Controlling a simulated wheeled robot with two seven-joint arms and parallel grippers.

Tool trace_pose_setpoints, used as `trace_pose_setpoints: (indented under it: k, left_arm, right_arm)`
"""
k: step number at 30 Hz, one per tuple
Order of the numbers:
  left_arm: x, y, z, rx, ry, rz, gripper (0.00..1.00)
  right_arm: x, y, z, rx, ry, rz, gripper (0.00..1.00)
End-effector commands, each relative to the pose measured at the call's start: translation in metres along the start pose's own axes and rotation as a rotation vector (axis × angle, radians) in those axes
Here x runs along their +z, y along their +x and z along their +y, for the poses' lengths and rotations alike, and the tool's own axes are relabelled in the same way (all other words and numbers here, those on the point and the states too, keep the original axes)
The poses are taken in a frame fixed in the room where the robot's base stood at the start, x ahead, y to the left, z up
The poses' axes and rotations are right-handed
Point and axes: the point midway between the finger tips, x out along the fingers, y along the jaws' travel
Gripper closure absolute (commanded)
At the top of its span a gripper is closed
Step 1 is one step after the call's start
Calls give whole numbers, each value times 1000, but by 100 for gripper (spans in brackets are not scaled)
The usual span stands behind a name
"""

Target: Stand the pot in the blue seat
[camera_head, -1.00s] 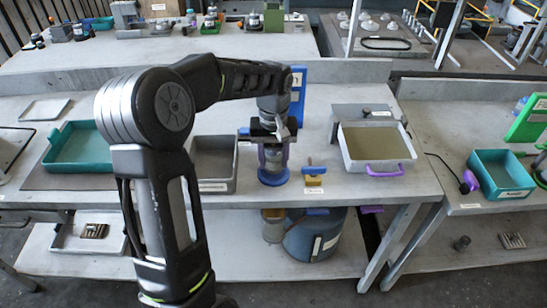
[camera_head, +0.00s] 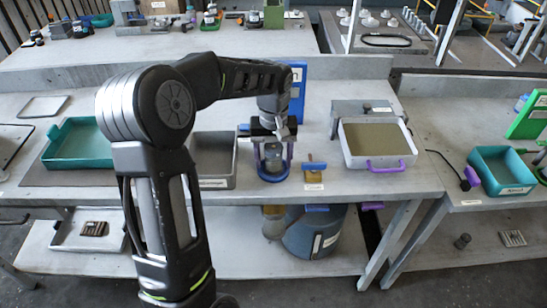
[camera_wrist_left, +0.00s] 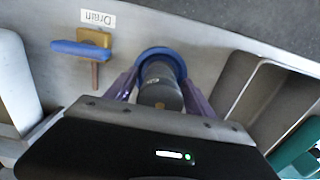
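The pot (camera_wrist_left: 160,88) is a dark grey cylinder. It stands upright inside the ring of the blue seat (camera_wrist_left: 172,53) in the left wrist view. In the head view the pot (camera_head: 273,152) is partly hidden by my gripper, and the blue seat (camera_head: 273,177) shows at the bench's front part. My left gripper (camera_head: 273,160) points down over the seat. Its purple fingers stand on either side of the pot, spread apart with the pot between them, and look clear of it. My right gripper is not in view.
A yellow block with a blue bar (camera_head: 313,168) sits close right of the seat, by a "Drain" label. A grey bin (camera_head: 213,182) is close left. A white tray with a purple handle (camera_head: 385,167) is further right, and a teal tray (camera_head: 80,162) is far left.

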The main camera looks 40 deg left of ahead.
Motion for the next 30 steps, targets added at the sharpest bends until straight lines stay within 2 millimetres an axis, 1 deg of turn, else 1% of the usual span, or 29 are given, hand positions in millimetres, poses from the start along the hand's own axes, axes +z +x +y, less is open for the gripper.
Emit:
trace_pose_setpoints:
  k: [9,11,14,16,20,28,30]
  left_arm:
    - [0,-2,0,0,0,0,34]
    - [0,-5,0,0,-1,1,34]
    - [0,-15,0,1,-1,1,34]
    - [-1,-20,0,1,0,3,34]
    - [-1,-44,1,2,0,4,34]
    - [-1,-103,0,2,-1,4,34]
    - [0,-117,1,1,0,3,34]
  right_arm:
    - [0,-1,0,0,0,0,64]
    - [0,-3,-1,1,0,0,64]
    - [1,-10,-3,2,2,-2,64]
    - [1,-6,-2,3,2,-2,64]
    - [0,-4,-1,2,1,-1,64]
    - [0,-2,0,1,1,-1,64]
    - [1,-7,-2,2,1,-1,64]
